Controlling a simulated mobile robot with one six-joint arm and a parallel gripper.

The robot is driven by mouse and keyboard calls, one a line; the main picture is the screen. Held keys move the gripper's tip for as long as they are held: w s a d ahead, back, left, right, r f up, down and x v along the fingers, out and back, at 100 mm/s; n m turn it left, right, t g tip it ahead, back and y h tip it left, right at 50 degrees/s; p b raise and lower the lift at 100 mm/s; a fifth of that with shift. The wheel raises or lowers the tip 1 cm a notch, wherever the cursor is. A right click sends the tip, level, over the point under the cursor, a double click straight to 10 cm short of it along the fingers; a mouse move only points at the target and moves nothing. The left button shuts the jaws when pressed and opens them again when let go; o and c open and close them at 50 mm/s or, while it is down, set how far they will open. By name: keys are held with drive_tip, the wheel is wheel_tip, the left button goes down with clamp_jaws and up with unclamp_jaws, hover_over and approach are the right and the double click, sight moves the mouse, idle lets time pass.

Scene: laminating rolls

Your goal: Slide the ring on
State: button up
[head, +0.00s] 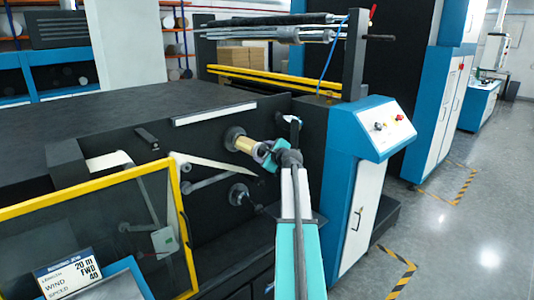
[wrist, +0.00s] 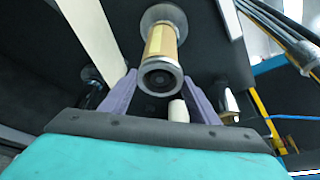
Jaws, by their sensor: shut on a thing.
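The ring (wrist: 160,66) is grey with a dark centre and sits between the fingertips of my gripper (wrist: 160,78) in the wrist view. My gripper is shut on it. A gold roll (wrist: 163,42) on a spindle stands directly behind the ring, in line with it, with a grey flange (wrist: 162,14) at its far end. In the head view the gold roll (head: 244,144) sticks out from the dark machine face, and my gripper (head: 264,153) is at its free end. The ring covers the roll's near end, so I cannot tell whether it is around the spindle or just in front.
A lower spindle (head: 239,194) sits below the roll. A pale web strip (head: 210,164) runs to its left. A yellow-framed guard (head: 100,226) stands at the front left, and a blue control cabinet (head: 352,190) at the right. The floor (head: 450,230) beyond is clear.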

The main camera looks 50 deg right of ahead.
drive_tip(key=shift+w, duration=0.15)
idle(0.8)
drive_tip(key=o, duration=1.2)
drive_tip(key=shift+a, duration=0.1)
drive_tip(key=shift+b+v, duration=1.55)
drive_tip(key=shift+v, duration=5.35)
